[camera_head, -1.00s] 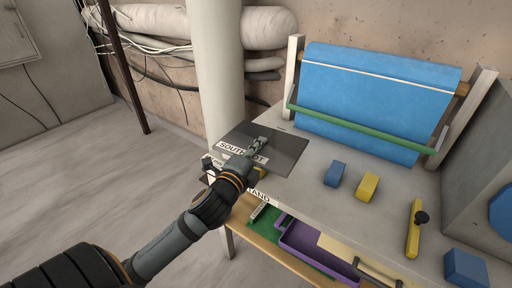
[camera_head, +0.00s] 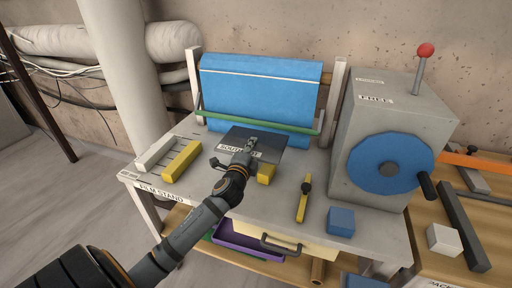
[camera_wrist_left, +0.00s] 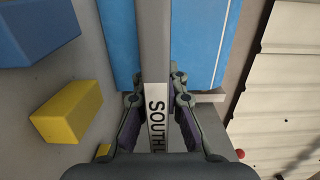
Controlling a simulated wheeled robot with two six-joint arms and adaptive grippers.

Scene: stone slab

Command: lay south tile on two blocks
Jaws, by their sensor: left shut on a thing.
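The south tile (camera_head: 268,143) is a thin dark plate with a white label reading SOUTH. My left gripper (camera_head: 250,146) is shut on its near part and holds it over the film stand, in front of the blue roll. A yellow block (camera_head: 266,174) shows at the tile's near right edge; whether they touch, I cannot tell. The blue block beside it is hidden in the head view. In the left wrist view the tile (camera_wrist_left: 153,40) is seen edge-on between the fingers (camera_wrist_left: 158,110), with a yellow block (camera_wrist_left: 67,112) and a blue block (camera_wrist_left: 38,30) to its left. My right gripper is not in view.
The film stand (camera_head: 222,197) carries a yellow bar (camera_head: 182,160) and a white bar (camera_head: 155,152) at left. A yellow tool with a black knob (camera_head: 304,200), another blue block (camera_head: 341,221) and a grey cranked machine (camera_head: 400,115) are at right. The blue roll (camera_head: 260,90) stands behind.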

